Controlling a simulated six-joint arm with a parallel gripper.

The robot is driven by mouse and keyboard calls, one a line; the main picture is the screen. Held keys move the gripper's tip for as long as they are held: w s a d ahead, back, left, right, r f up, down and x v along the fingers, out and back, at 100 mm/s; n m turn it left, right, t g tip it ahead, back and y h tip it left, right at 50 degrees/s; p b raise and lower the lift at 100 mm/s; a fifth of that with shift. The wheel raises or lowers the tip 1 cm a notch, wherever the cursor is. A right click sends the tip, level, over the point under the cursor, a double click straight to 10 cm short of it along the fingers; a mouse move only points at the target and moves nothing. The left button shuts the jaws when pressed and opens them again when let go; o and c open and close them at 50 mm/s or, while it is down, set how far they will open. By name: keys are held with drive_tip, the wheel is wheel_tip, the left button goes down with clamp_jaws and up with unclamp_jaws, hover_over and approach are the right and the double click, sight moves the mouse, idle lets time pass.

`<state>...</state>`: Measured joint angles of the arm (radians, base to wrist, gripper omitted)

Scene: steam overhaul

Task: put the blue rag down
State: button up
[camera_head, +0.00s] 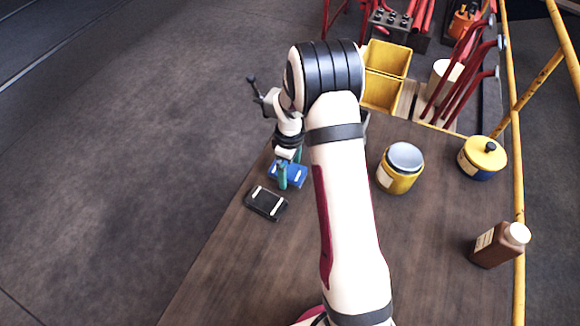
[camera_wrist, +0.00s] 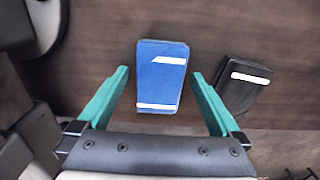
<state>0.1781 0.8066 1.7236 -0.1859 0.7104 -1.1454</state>
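The blue rag (camera_head: 291,170) looks like a flat folded pad with white stripes. It appears to lie on the brown wooden table (camera_head: 240,262), near its left edge. In the wrist view the rag (camera_wrist: 161,88) sits between and slightly beyond the teal fingertips. My gripper (camera_wrist: 160,73) is open, with a visible gap between the rag and each finger. In the head view my gripper (camera_head: 290,180) points down at the rag, and its fingers hide part of it. I cannot tell whether the fingertips touch the table.
A black pad with white stripes (camera_head: 266,202) lies close to the rag, also in the wrist view (camera_wrist: 240,86). Yellow jar (camera_head: 400,176), yellow-blue pot (camera_head: 483,157) and brown bottle (camera_head: 497,246) stand right. Yellow bins (camera_head: 381,92) stand behind. The table's left edge is near.

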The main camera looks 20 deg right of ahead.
sight(290, 170)
wheel_tip(290, 170, up, 12)
drive_tip(key=s+a+r+m+y, duration=0.1)
drive_tip(key=s+a+r+m, duration=0.35)
drive_tip(key=s, duration=0.35)
drive_tip(key=s+a+r+m, duration=0.3)
drive_tip(key=s+r+m, duration=0.15)
drive_tip(key=s, duration=0.35)
drive_tip(key=s+a+m, duration=0.3)
drive_tip(key=s+m, duration=0.2)
drive_tip(key=s, duration=0.7)
drive_tip(key=shift+s+a+m+y, duration=0.25)
drive_tip(key=shift+s+m+y, duration=0.05)
drive_tip(key=shift+s+y, duration=0.1)
